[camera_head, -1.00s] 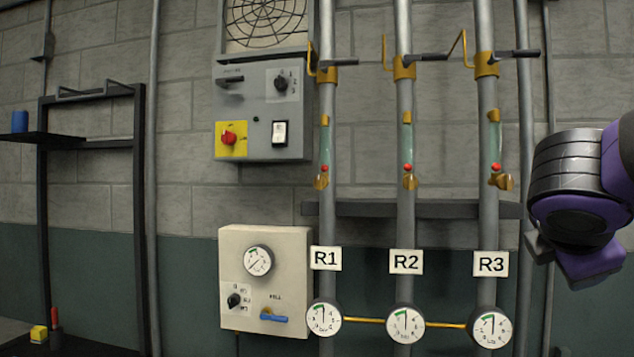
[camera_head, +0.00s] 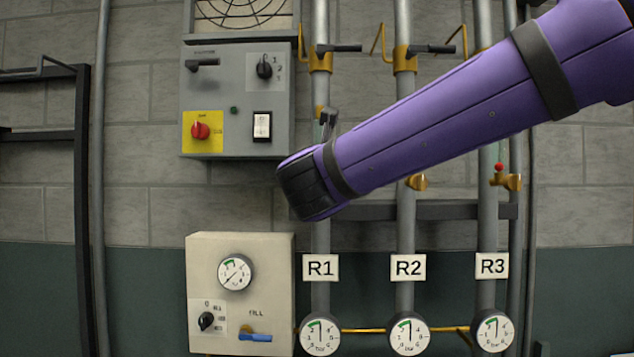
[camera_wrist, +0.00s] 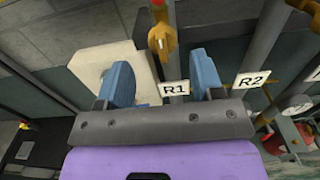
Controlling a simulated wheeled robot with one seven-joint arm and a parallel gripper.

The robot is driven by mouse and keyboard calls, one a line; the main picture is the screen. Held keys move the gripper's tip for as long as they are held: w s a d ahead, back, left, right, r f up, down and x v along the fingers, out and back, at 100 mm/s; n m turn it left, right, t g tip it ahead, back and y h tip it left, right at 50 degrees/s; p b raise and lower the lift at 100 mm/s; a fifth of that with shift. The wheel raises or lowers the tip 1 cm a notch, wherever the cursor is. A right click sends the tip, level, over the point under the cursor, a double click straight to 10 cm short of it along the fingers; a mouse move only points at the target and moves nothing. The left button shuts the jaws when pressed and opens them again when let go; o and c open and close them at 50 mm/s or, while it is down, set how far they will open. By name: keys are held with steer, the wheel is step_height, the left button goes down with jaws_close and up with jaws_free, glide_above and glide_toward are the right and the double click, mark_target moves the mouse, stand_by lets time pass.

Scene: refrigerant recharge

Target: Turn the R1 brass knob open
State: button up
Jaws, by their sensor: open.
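The R1 brass knob (camera_wrist: 162,40) shows in the wrist view near the top middle, on the R1 pipe above the R1 label (camera_wrist: 174,88). It lies ahead of my gripper (camera_wrist: 165,75), in line with the gap between its two blue fingers. My gripper is open with nothing between its tips, and the knob looks apart from both fingers. In the head view my purple arm hides the R1 knob and most of my gripper. The R1 label (camera_head: 320,268) shows below the arm's end.
The R2 brass knob (camera_head: 417,182) and the R3 brass knob (camera_head: 511,182) are to the right. A grey switch box (camera_head: 225,95) and a beige gauge box (camera_head: 240,325) are on the wall to the left. Gauges (camera_head: 320,335) hang below the labels.

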steer(key=w, duration=0.6)
steer(key=shift+w+d, duration=0.25)
steer(key=c, duration=0.9)
